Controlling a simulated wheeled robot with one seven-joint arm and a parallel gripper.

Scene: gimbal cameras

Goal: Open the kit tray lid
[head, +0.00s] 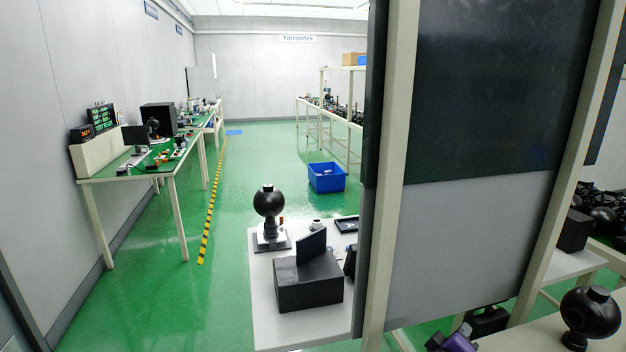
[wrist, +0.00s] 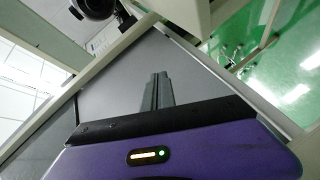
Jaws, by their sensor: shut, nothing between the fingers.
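I cannot pick out a kit tray or its lid for certain. A dark shallow tray (head: 347,225) lies at the back of the white table (head: 262,325) in the head view, partly cut off by the partition. In the wrist view the fingers (wrist: 157,88) are together and empty, pointing toward a grey panel.
A grey and black partition (head: 470,240) with cream posts stands between my gripper and the white table. A black box with a dark panel (head: 308,285) and a black round device (head: 269,203) stand on that table. A blue bin (head: 326,178) sits on the open green floor.

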